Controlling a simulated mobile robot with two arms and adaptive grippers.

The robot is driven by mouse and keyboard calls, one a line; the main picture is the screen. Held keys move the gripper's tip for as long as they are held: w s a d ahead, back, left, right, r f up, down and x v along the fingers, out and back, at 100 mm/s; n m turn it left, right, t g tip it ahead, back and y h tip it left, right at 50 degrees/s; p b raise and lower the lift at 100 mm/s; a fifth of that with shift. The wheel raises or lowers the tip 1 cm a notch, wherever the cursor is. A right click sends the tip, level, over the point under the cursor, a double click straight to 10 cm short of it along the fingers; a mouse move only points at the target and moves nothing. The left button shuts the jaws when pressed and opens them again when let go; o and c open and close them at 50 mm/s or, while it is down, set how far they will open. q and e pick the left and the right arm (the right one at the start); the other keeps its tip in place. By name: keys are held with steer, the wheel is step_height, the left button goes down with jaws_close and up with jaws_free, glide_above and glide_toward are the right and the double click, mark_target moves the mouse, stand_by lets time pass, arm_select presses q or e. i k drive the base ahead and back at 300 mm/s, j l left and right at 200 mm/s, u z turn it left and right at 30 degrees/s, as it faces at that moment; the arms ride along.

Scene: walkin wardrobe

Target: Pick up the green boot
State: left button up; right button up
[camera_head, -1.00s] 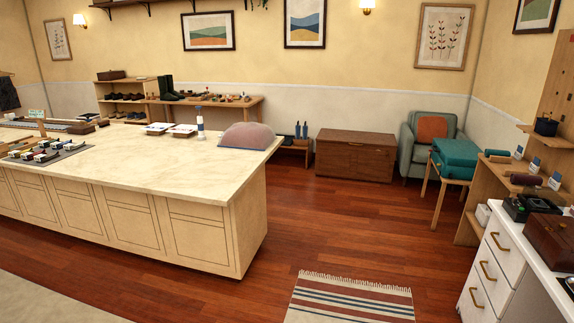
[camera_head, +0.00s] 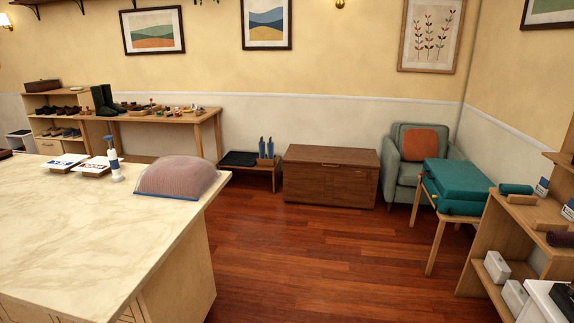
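A pair of dark green boots (camera_head: 104,100) stands upright at the left end of a wooden side table (camera_head: 203,117) against the back wall. The two boots stand close together, and one partly covers the other. They are across the room, beyond the marble-topped island. Neither of my grippers shows in the head view.
The island (camera_head: 85,235) fills the left foreground, with a mesh dome (camera_head: 177,178) near its right corner. Open wooden floor (camera_head: 300,255) lies right of it. A low bench (camera_head: 250,172), a wooden chest (camera_head: 331,177) and an armchair (camera_head: 412,165) line the back wall.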

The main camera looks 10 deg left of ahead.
mark_target(102, 110)
steer(key=i+u, duration=0.15)
steer(key=i, duration=0.6)
steer(key=i+l+u, duration=0.15)
steer(key=i, duration=0.65)
steer(key=i+l+u, duration=0.15)
steer(key=i, duration=0.6)
steer(key=i+z, duration=0.1)
steer(key=i, duration=0.65)
steer(key=i+z, duration=0.1)
steer(key=i, duration=0.65)
steer(key=i+j+z, duration=0.15)
steer(key=i, duration=0.6)
steer(key=i+j+u, duration=0.1)
steer(key=i+u, duration=0.4)
steer(key=i+l+u, duration=0.1)
steer(key=i+u, duration=0.35)
steer(key=i+l+u, duration=0.25)
steer(key=i+u, duration=0.25)
steer(key=i+j+u, duration=0.25)
steer(key=i+u, duration=1.15)
steer(key=i, duration=2.2)
